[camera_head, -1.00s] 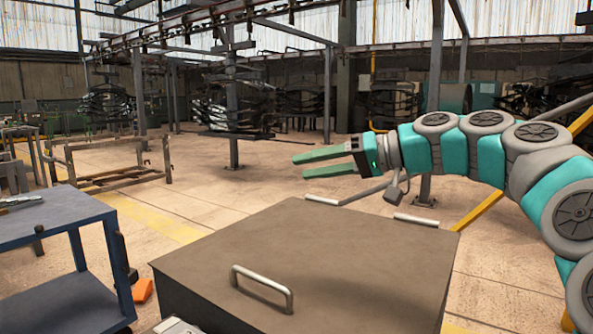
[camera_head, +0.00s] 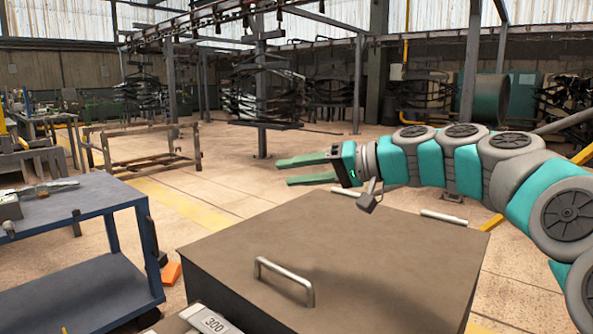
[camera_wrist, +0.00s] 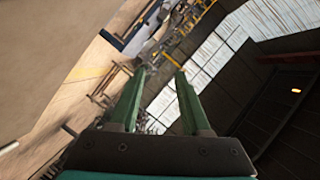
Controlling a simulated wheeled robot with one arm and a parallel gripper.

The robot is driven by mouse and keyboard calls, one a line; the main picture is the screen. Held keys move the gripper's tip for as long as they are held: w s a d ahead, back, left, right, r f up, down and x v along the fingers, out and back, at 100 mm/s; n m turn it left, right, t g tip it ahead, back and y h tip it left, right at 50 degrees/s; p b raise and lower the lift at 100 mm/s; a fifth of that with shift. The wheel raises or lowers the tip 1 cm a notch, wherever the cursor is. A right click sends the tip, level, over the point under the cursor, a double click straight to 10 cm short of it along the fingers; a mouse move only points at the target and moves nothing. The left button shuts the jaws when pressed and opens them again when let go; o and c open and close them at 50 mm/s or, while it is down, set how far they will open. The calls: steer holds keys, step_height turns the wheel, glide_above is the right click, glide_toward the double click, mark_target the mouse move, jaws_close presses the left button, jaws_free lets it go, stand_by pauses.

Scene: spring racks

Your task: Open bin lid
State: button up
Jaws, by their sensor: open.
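The bin is a large brown-grey box with a flat, closed lid (camera_head: 365,235) at the front centre of the head view. A silver bar handle (camera_head: 284,282) stands on the lid near its front edge. Two light hinge pieces (camera_head: 443,217) show along its far edge. My gripper (camera_head: 277,172) is beyond the lid's far left part, above it and apart from the handle, with its two green fingers pointing left. It is open and empty. In the wrist view the gripper (camera_wrist: 157,72) shows its two fingers spread, with nothing between them. The bin's front is mostly out of frame.
A blue cart (camera_head: 90,217) with tools on top stands at the left, close to the bin. A metal frame (camera_head: 140,148) stands on the floor behind it. A post (camera_head: 470,100) rises behind my arm. The floor between the cart and frame is partly clear.

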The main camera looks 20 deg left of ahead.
steer(key=shift+c, duration=0.2)
jaws_close()
stand_by(0.6)
stand_by(0.5)
steer(key=shift+o, duration=0.2)
jaws_free()
steer(key=shift+d, duration=0.15)
steer(key=b+v, duration=0.1)
steer(key=v, duration=0.6)
steer(key=shift+d, duration=0.3)
steer(key=shift+r, duration=0.1)
